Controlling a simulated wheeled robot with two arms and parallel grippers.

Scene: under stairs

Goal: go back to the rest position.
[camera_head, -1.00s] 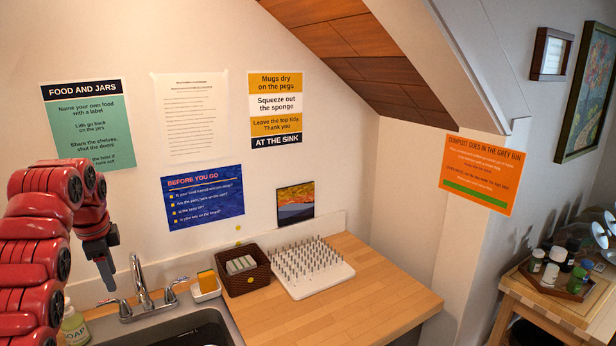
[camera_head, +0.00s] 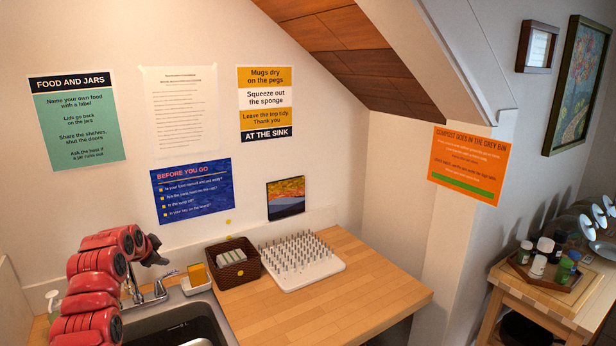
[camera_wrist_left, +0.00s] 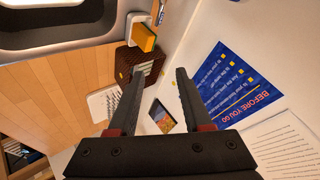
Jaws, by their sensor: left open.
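My left arm, red with dark joints, comes in at the lower left of the head view. Its dark left gripper (camera_head: 153,252) is near the tap (camera_head: 138,285), seen small and partly behind the arm. In the left wrist view the gripper (camera_wrist_left: 160,76) shows two dark fingers spread apart with nothing between them. Past the fingers lie the wicker basket (camera_wrist_left: 127,62), the orange sponge (camera_wrist_left: 143,37) and the blue notice (camera_wrist_left: 240,85). My right gripper is not in view.
The sink (camera_head: 180,328) is beside the wooden counter (camera_head: 345,305). A brown basket (camera_head: 236,275), a sponge (camera_head: 197,273) in a white dish and a white peg board (camera_head: 300,275) stand along the wall. A side table (camera_head: 545,300) holds jars. The counter's front is clear.

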